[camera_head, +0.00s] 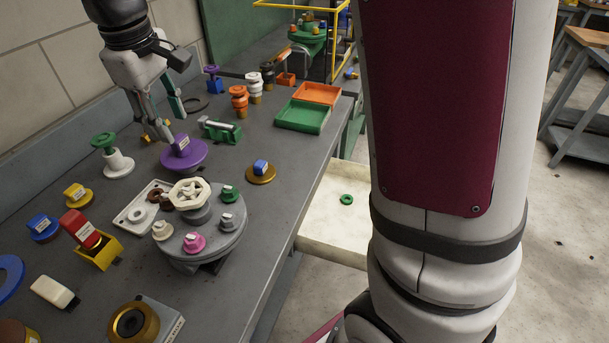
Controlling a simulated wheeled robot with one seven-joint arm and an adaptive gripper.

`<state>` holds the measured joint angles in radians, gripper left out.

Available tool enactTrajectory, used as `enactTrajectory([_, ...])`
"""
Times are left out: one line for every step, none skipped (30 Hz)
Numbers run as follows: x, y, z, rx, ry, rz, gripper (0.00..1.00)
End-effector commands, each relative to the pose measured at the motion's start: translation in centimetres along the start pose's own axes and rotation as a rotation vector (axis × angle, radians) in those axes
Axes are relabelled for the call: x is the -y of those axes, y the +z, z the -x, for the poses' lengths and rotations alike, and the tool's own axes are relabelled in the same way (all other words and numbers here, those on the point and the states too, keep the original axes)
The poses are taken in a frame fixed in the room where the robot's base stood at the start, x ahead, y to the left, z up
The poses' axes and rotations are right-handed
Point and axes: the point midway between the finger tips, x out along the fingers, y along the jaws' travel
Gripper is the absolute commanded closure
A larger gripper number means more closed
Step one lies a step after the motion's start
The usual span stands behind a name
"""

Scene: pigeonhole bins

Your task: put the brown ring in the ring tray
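My gripper (172,127) is open and empty, with its fingers apart above and behind a purple disc (190,158) with a labelled block on it. A small white tray (128,218) lies on the bench in front of the disc. It holds a white ring, and small brown ring-like pieces (155,195) show at its right side, partly hidden by the white handwheel. I cannot tell which of these is the brown ring. A flat dark ring (190,106) lies on the bench behind my gripper; its exact colour is unclear.
A round grey stand (222,240) with several knobs and a white handwheel (189,193) is near the middle. Green (302,116) and orange (317,94) trays stand at the back right. A cream bin (335,242) beside the bench holds a green ring (346,199).

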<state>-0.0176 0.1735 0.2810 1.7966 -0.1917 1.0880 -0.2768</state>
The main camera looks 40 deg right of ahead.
Motion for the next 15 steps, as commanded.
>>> enactTrajectory([0.1,1.8,1.1,-0.010,0.016,-0.034,0.61])
enactTrajectory([0.1,2.8,1.6,-0.014,0.021,-0.055,0.61])
enactTrajectory([0.3,4.1,2.2,-0.020,0.028,-0.084,0.61])
enactTrajectory([0.4,5.0,2.6,-0.025,0.033,-0.105,0.61])
enactTrajectory([0.5,6.0,3.0,-0.031,0.038,-0.127,0.61])
enactTrajectory([0.7,7.3,3.4,-0.039,0.043,-0.157,0.61])
enactTrajectory([0.8,8.3,3.8,-0.046,0.047,-0.179,0.61])
enactTrajectory([1.0,9.2,4.0,-0.052,0.050,-0.201,0.61])
enactTrajectory([1.2,10.6,4.4,-0.061,0.053,-0.231,0.61])
enactTrajectory([1.5,11.5,4.6,-0.068,0.055,-0.254,0.61])
enactTrajectory([1.7,12.5,4.7,-0.075,0.056,-0.276,0.61])
enactTrajectory([2.1,13.8,4.9,-0.086,0.057,-0.307,0.61])
enactTrajectory([2.3,14.7,5.0,-0.095,0.057,-0.330,0.61])
enactTrajectory([2.6,15.7,5.1,-0.104,0.058,-0.353,0.61])
enactTrajectory([3.0,16.9,5.2,-0.116,0.056,-0.383,0.61])
